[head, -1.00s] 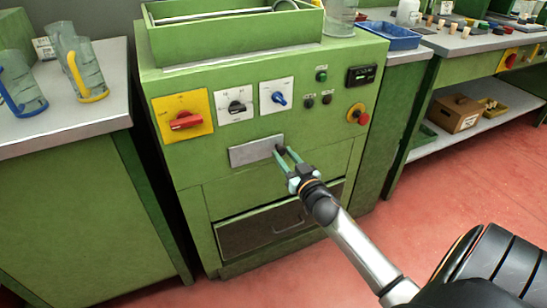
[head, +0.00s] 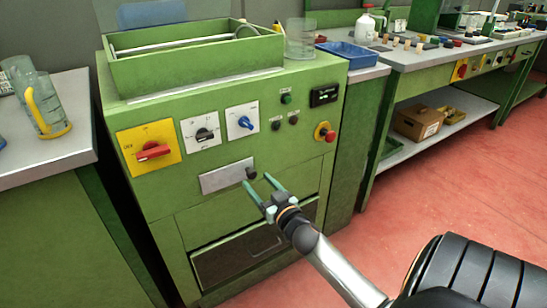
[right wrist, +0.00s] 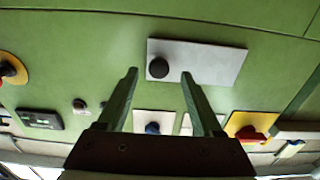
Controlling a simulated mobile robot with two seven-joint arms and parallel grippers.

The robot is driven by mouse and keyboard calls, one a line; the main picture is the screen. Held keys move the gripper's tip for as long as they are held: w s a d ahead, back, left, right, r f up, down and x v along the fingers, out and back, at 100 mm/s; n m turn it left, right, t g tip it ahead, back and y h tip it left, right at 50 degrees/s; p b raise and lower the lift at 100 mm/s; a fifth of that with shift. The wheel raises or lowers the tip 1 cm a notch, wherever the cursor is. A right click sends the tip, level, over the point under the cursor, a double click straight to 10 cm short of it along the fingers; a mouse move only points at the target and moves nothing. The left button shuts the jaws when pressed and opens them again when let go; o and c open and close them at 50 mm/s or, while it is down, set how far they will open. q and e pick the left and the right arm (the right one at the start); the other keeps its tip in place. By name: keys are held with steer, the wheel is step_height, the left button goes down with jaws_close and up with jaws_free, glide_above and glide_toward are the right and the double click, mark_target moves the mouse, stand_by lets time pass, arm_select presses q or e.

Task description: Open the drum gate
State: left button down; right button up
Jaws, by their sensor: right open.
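The drum gate appears to be the flat grey metal plate (head: 220,178) on the green machine's front, with a round black knob (head: 251,173) at its right end. The plate (right wrist: 215,62) and knob (right wrist: 158,68) also show in the right wrist view, which sees the machine upside down. My right gripper (head: 258,181) is open and empty, its two green fingers pointing at the knob. In the right wrist view the knob appears between and just beyond the fingertips (right wrist: 160,75); I cannot tell whether they touch it. My left gripper is not in view.
Above the plate are a red switch on a yellow plate (head: 151,151), two dials, small buttons and a red stop button (head: 325,132). A dark drawer-like opening (head: 235,258) lies below. Benches stand on both sides; jugs (head: 42,100) are on the left one.

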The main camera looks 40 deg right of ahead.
steer(key=p+v, duration=0.1)
steer(key=v, duration=0.9)
steer(key=shift+s+p, duration=0.15)
steer(key=shift+p, duration=0.25)
steer(key=shift+a, duration=0.1)
